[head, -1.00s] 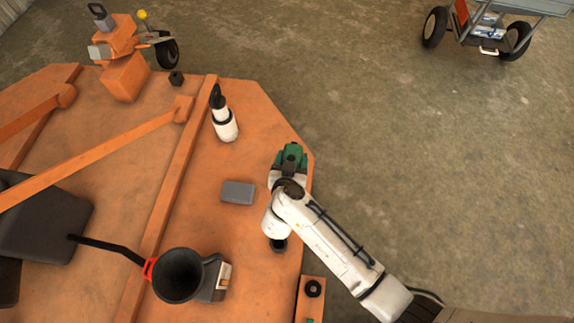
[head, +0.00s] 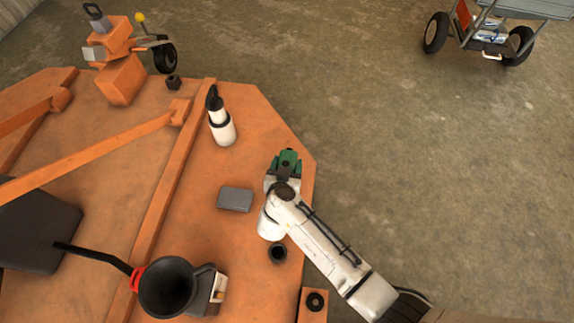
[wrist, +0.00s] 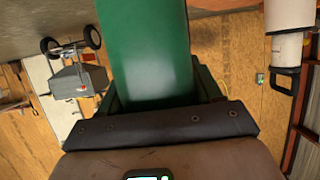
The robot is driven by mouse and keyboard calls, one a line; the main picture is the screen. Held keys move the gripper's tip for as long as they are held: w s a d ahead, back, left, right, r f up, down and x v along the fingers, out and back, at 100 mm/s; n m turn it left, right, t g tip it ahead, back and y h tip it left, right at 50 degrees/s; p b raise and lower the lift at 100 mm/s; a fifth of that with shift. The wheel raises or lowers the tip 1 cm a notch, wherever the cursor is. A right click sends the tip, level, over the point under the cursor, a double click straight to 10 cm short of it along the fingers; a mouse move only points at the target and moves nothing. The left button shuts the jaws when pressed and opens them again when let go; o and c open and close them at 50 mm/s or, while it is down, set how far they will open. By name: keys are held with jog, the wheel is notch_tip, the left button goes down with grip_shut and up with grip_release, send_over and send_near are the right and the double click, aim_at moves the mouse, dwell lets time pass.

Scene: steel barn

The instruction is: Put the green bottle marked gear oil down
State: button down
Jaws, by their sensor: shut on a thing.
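The green bottle (wrist: 148,50) fills the upper middle of the wrist view. It rises between the green fingers of my gripper (head: 287,161), which is shut on it. Its gear oil marking does not show in that view. In the head view, my gripper is over the right edge of the orange deck (head: 262,125), near its corner. There, green bottle and green fingers are hard to tell apart. I cannot tell whether the bottle's base touches the deck.
A grey box (head: 235,199), a black cup (head: 278,253) and a black funnel (head: 167,287) are nearer. An orange rail (head: 172,190) crosses the deck. A cart (head: 490,40) stands on the floor, far right.

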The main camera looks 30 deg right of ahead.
jog(key=shift+r, duration=0.1)
jog(key=shift+c, duration=1)
grip_release()
jog(key=shift+f, duration=0.2)
jog(key=p+v, duration=0.5)
jog(key=v, duration=0.7)
jog(key=shift+r+p, duration=0.15)
jog(key=shift+p, duration=0.25)
